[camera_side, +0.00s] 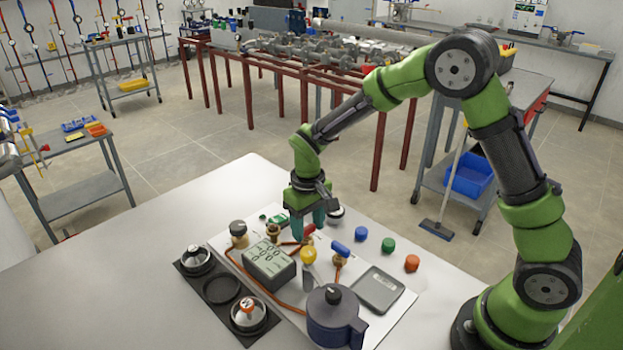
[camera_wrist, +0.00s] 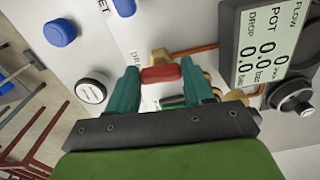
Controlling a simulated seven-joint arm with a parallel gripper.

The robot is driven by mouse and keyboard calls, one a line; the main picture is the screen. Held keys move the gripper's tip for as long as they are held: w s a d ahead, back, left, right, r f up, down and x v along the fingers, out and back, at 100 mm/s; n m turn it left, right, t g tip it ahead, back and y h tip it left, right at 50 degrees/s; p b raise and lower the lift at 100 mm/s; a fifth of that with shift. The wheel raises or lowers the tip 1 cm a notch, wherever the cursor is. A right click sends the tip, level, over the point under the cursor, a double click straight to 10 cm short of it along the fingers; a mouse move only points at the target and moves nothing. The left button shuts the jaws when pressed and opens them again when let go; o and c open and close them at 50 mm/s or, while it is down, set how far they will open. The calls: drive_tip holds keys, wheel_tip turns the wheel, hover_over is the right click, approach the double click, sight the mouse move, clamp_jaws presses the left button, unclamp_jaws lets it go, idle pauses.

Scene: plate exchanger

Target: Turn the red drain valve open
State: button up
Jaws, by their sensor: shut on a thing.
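The red drain valve handle (camera_wrist: 161,74) lies between my two teal fingertips in the wrist view, over a brass valve body. It runs crosswise from one finger to the other. My gripper (camera_wrist: 162,85) is shut on it. A partly hidden label starting "DR" is on the white board beside it. In the side view my gripper (camera_side: 309,220) reaches down to the board, and the red handle (camera_side: 309,230) shows partly at the fingertips. How far the handle is turned cannot be told.
A grey display box (camera_side: 269,262) reading zeros stands close by. A blue-handled valve (camera_side: 340,248), a yellow knob (camera_side: 308,254), a dark blue pot (camera_side: 334,316) and a grey flat scale (camera_side: 377,289) crowd the board. Loose blue, green and orange caps (camera_side: 411,263) lie right.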

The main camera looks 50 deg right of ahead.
sight(307, 228)
drive_tip(key=shift+n, duration=0.6)
drive_tip(key=o, duration=1)
drive_tip(key=shift+o, duration=0.2)
wheel_tip(307, 228, up, 17)
drive_tip(key=s+d+r+m+t+y, duration=0.1)
drive_tip(key=s+m+t, duration=0.1)
drive_tip(key=s, duration=0.7)
drive_tip(key=s+d+r+m+t+y, duration=0.1)
drive_tip(key=s+t, duration=0.4)
drive_tip(key=s, duration=0.5)
drive_tip(key=shift+r+m, duration=0.6)
drive_tip(key=shift+r, duration=0.05)
